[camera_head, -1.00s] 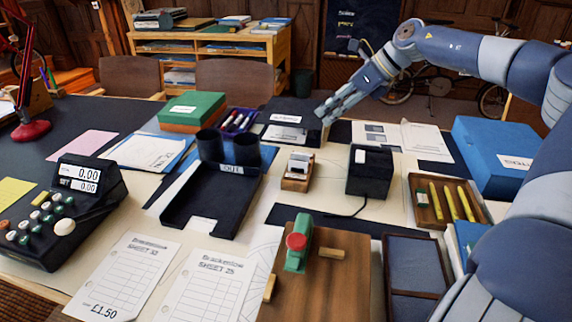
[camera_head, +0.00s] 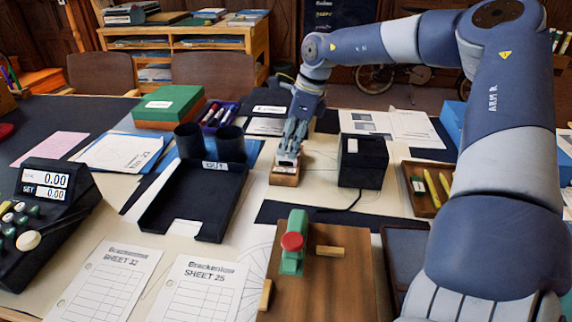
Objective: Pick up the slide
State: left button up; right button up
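A small wooden block (camera_head: 284,177) stands on the pale table sheet, left of a black box. Pale, slim items stand upright in the block; one may be the slide, but my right gripper now mostly covers them. My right gripper (camera_head: 288,158) points down right over the block, fingertips at its top. I cannot tell whether its fingers are apart or closed on anything. My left gripper is not in view.
The black box (camera_head: 362,163) with a cable stands close right of the block.

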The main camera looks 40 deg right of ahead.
aim_at(286, 163)
jog(key=x, duration=0.2)
jog(key=shift+w+f, duration=0.1)
jog(key=shift+f, duration=0.2)
jog(key=shift+r, duration=0.1)
grip_shut()
